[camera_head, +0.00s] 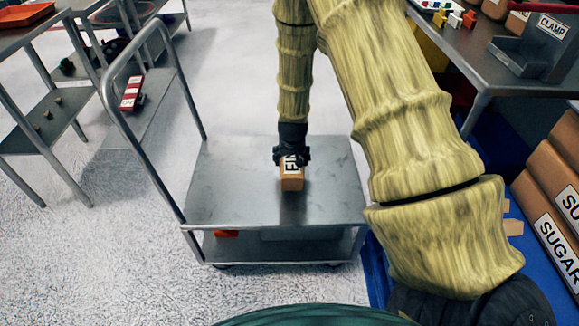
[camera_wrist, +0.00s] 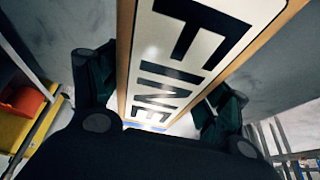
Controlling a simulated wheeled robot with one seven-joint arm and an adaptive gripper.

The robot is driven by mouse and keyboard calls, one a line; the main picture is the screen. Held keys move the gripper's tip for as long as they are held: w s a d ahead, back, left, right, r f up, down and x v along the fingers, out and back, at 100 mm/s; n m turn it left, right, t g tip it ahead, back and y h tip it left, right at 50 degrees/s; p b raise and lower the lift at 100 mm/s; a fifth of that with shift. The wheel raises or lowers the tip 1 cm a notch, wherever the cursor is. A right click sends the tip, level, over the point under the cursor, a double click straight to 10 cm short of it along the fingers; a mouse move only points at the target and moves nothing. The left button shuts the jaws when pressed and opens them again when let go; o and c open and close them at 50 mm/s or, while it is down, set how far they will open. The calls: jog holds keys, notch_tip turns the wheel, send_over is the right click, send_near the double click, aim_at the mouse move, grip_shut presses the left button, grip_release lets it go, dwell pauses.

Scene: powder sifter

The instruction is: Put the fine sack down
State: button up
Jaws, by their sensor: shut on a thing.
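The sack is upright over the top shelf of a grey metal cart (camera_head: 230,205). I cannot tell for sure whether its base touches the shelf. In the wrist view the sack's white "FINE" label (camera_wrist: 180,60) fills the middle, between the two dark fingers of my gripper (camera_wrist: 160,100).
The cart top around the sack is clear. The cart's tall handle (camera_head: 107,85) rises at its left. Brown sugar sacks (camera_head: 557,235) lie on a blue surface at the right. A workbench (camera_head: 470,60) with a clamp bin (camera_head: 535,50) stands at the upper right.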

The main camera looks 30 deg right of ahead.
jog(key=shift+w+d, duration=0.25)
jog(key=shift+w, duration=0.05)
jog(key=shift+f+b, duration=0.5)
jog(key=shift+f, duration=1.25)
jog(key=o, duration=1.8)
jog(key=shift+f, duration=0.1)
jog(key=shift+o, duration=0.2)
jog(key=p+v, duration=0.2)
jog(key=v, duration=1)
jog(key=shift+a, duration=0.1)
